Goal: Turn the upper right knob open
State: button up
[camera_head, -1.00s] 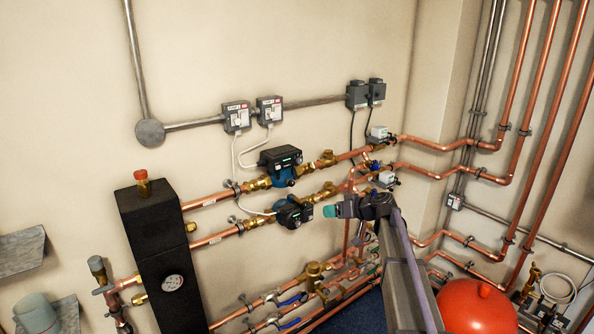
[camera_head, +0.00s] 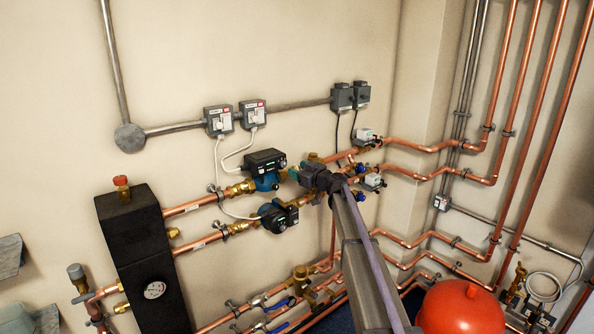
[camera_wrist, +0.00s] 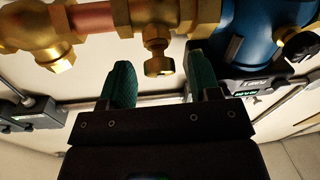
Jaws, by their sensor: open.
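A small brass knob (camera_wrist: 158,65) sticks out from a brass valve body (camera_wrist: 160,18) on a copper pipe in the wrist view. My gripper (camera_wrist: 158,80) is open, with its green fingertips apart on either side of the knob. No contact with the knob shows. In the head view my gripper (camera_head: 296,174) is at the upper pipe, just right of the upper blue-and-black pump (camera_head: 266,170). Brass of the upper right valve (camera_head: 315,158) shows behind it. The knob itself is hidden there by my gripper and arm.
The lower pump (camera_head: 278,216) sits below my gripper. The blue pump body (camera_wrist: 250,30) is close to one finger in the wrist view. Copper pipes (camera_head: 430,147) run right along the wall. A red tank (camera_head: 465,305) stands at lower right.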

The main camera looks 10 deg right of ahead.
jog(key=shift+w+a, duration=0.3)
jog(key=shift+w, duration=0.2)
jog(key=shift+c, duration=0.2)
jog(key=c, duration=0.9)
